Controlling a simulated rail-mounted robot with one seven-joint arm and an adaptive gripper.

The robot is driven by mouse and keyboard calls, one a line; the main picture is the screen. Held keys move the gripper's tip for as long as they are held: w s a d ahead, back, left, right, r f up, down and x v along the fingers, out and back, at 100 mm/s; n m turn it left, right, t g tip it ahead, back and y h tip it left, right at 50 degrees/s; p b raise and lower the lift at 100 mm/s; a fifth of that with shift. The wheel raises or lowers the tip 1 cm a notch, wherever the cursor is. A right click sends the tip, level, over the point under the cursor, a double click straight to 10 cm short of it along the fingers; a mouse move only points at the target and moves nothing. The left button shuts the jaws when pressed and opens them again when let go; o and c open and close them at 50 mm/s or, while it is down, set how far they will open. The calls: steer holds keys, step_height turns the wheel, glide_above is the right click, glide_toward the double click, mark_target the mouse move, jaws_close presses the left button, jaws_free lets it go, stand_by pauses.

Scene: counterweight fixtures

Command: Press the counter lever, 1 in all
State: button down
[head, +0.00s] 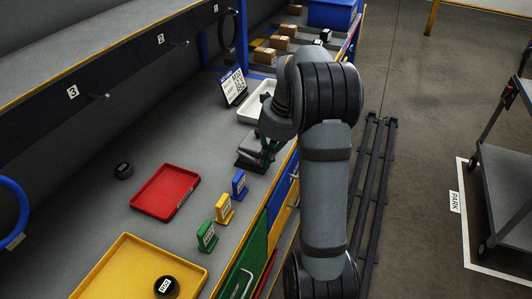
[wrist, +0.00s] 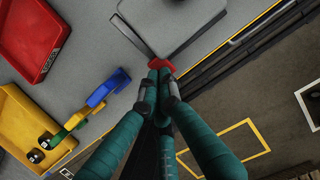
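The counter lever (wrist: 135,38) shows in the wrist view as a dark bar with a red knob (wrist: 159,64) at its end. It lies beside a grey flat-topped counter body (wrist: 175,22). My gripper (wrist: 160,70) has its green fingers drawn together, with the tips at the red knob and partly covering it. I cannot tell whether they touch it or hover just above. In the head view the counter's dark base (head: 246,164) sits near the bench's front edge. My arm hides part of the counter there, and the lever is not clear.
Blue (head: 239,186), yellow (head: 224,208) and green (head: 207,236) small stands line the bench edge. A white tray (head: 247,112) and a sign (head: 233,87) stand behind the counter.

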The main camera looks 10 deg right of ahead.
steer(key=shift+r, duration=0.15)
steer(key=shift+r+p, duration=0.6)
steer(key=shift+r, duration=0.1)
steer(key=shift+d+r+p, duration=0.1)
steer(key=shift+r+p, duration=0.2)
steer(key=w+a+p+v, duration=0.1)
steer(key=p+v, duration=0.2)
steer(key=v, duration=1)
steer(key=shift+s+r, duration=0.15)
steer(key=shift+r, duration=0.1)
steer(key=shift+f, duration=0.15)
